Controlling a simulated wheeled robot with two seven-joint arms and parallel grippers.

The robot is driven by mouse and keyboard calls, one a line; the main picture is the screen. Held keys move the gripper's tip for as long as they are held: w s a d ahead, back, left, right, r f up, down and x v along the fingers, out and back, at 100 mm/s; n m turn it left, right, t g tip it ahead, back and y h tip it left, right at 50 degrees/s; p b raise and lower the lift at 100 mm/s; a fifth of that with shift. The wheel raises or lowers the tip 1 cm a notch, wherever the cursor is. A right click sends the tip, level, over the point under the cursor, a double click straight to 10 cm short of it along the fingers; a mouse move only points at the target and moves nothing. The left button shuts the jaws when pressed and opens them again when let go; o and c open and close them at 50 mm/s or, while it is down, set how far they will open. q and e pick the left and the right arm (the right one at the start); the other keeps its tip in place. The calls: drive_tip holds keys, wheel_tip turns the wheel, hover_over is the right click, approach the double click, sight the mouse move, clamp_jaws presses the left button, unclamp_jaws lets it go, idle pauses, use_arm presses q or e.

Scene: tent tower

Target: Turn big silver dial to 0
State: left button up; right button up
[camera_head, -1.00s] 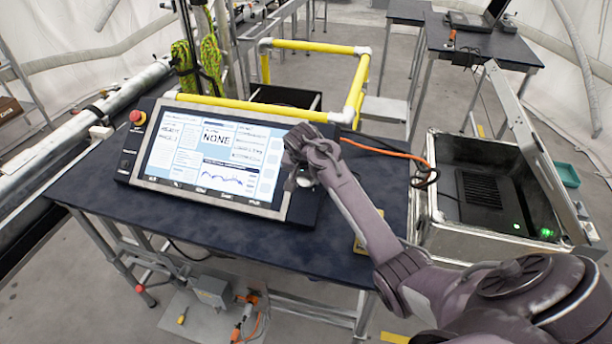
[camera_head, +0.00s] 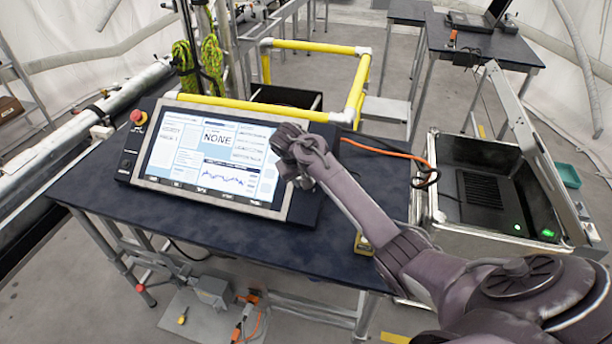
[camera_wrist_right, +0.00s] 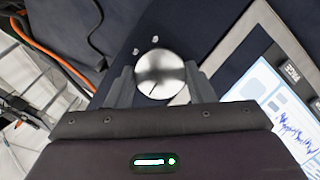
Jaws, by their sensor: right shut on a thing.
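The big silver dial (camera_wrist_right: 160,74) shows in the right wrist view as a round metal knob with a dark line on its face, pointing toward the lower left of that picture. My right gripper (camera_wrist_right: 160,80) has its two fingers on either side of the dial, shut on it. In the head view my right gripper (camera_head: 296,170) is at the right end of the control panel (camera_head: 306,205) and hides the dial. I cannot read any scale around the dial. My left gripper is not in view.
The panel's lit screen (camera_head: 215,150) reads NONE, and a red button (camera_head: 138,117) sits at its left. The panel stands on a dark table (camera_head: 240,235). An orange cable (camera_head: 385,152) runs to the right, near an open case (camera_head: 425,205). Yellow rails (camera_head: 250,108) stand behind.

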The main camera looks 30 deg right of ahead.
drive_tip(key=n+h, duration=0.1)
drive_tip(key=n, duration=0.5)
drive_tip(key=shift+a, duration=0.1)
drive_tip(key=n, duration=0.3)
drive_tip(key=n+h, duration=0.1)
drive_tip(key=n, duration=0.2)
drive_tip(key=shift+a+h, duration=0.1)
drive_tip(key=shift+h, duration=0.2)
drive_tip(key=n, duration=0.3)
drive_tip(key=n+t, duration=0.1)
drive_tip(key=n, duration=0.3)
drive_tip(key=shift+f+t+h, duration=0.1)
drive_tip(key=shift+t+h, duration=0.2)
drive_tip(key=shift+h, duration=0.1)
drive_tip(key=n+t, duration=0.1)
drive_tip(key=n, duration=0.3)
drive_tip(key=shift+s+f+b, duration=0.1)
drive_tip(key=shift+s+b, duration=0.05)
drive_tip(key=shift+b, duration=0.2)
drive_tip(key=shift+a+n+b, duration=0.1)
drive_tip(key=shift+n+b, duration=0.25)
drive_tip(key=shift+n, duration=1.15)
drive_tip(key=shift+t, duration=0.3)
drive_tip(key=o, duration=1)
drive_tip(key=shift+c, duration=0.2)
drive_tip(key=shift+s, duration=0.1)
